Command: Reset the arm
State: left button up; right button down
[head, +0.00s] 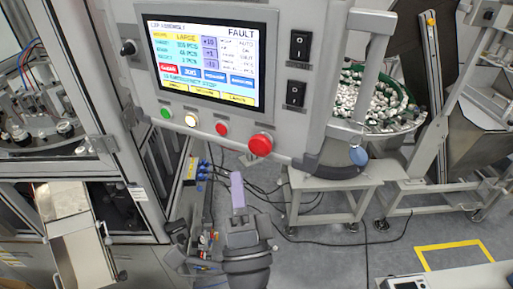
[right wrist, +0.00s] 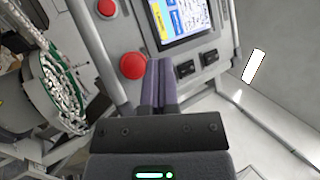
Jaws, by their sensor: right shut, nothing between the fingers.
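My right gripper (head: 238,190) is raised at the lower middle of the head view, below the control panel. Its purple-grey fingers are together and empty; they also show in the right wrist view (right wrist: 161,82). The control panel (head: 318,110) stands above and beyond it, with a lit screen (head: 205,62) reading FAULT. Below the screen are a green, a white and a red button, and a large red mushroom button (head: 260,144), which also shows in the right wrist view (right wrist: 133,66) just left of the fingertips. I see a gap between the fingers and the panel in the head view. My left gripper is not in view.
Two black rocker switches (head: 299,46) sit right of the screen. A round feeder bowl (head: 370,100) with many small caps stands behind on the right, near a grey stand (head: 335,183). Glazed machine framing (head: 100,140) is on the left. Cables lie on the floor.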

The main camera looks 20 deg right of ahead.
jog(key=shift+s+a, duration=0.15)
jog(key=shift+s, duration=0.05)
notch_tip(320, 180, down, 47)
jog(key=s+a+n+g+y+b, duration=0.25)
jog(key=n+g+y+b, duration=0.7)
jog(key=n+b, duration=0.65)
jog(key=s+d+f+n+g+h+b, duration=0.1)
jog(key=s+d+f+g+b, duration=0.2)
jog(key=f, duration=0.5)
jog(key=s+d+f+n+g+h+b, duration=0.1)
jog(key=s+f+g+h+b, duration=0.15)
jog(key=s+f, duration=0.35)
jog(key=s+d+f+n+g+h+b, duration=0.1)
jog(key=s+d+f+g+b, duration=0.3)
jog(key=s+f, duration=0.5)
jog(key=s+d+f+n+g+h+b, duration=0.1)
jog(key=s+d+f+g+b, duration=0.3)
jog(key=s+f, duration=0.5)
jog(key=shift+s+d+f+n, duration=0.2)
jog(key=shift+s+d+n, duration=0.35)
jog(key=shift+s, duration=0.1)
